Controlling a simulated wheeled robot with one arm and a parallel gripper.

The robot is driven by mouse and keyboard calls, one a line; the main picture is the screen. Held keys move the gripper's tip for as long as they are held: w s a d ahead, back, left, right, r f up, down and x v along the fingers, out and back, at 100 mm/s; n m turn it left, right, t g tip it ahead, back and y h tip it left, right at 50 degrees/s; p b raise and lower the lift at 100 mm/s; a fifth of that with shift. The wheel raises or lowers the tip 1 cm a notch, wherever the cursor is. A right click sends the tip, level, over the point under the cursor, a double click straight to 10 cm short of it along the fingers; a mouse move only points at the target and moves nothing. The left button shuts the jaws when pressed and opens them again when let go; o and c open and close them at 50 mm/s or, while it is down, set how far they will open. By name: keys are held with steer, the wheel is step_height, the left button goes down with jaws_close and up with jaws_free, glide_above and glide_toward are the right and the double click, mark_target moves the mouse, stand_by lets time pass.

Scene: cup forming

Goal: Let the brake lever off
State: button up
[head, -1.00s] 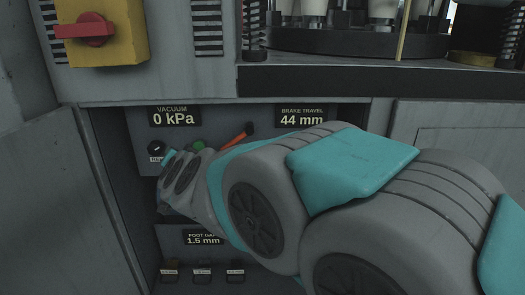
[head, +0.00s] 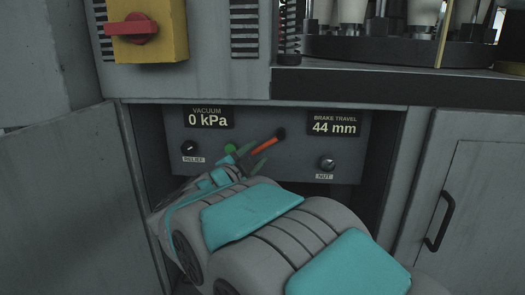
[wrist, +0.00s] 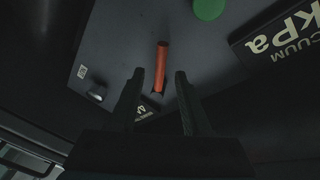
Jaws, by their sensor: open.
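The brake lever (head: 268,143) has an orange handle with a dark tip and slants up to the right in the recessed panel. It also shows in the wrist view (wrist: 162,62), its handle lined up with the gap between my fingers. My gripper (head: 252,160) is open at the lever's lower left; its fingers show in the wrist view (wrist: 160,74) with nothing gripped. I cannot tell whether the lever lies between the fingers in depth or beyond them. The brake travel display (head: 334,123) reads 44 mm. The lever's base is hidden in the head view.
A vacuum display (head: 208,118) reads 0 kPa. A relief knob (head: 189,147), a nut knob (head: 327,163) and a green button (head: 230,148) are close by. The recess has side walls and a ledge (head: 400,92) above. A door with a black handle (head: 440,220) is at right.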

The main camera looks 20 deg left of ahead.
mark_target(262, 148)
steer(key=shift+w+d, duration=0.15)
steer(key=shift+w, duration=1.6)
jaws_close()
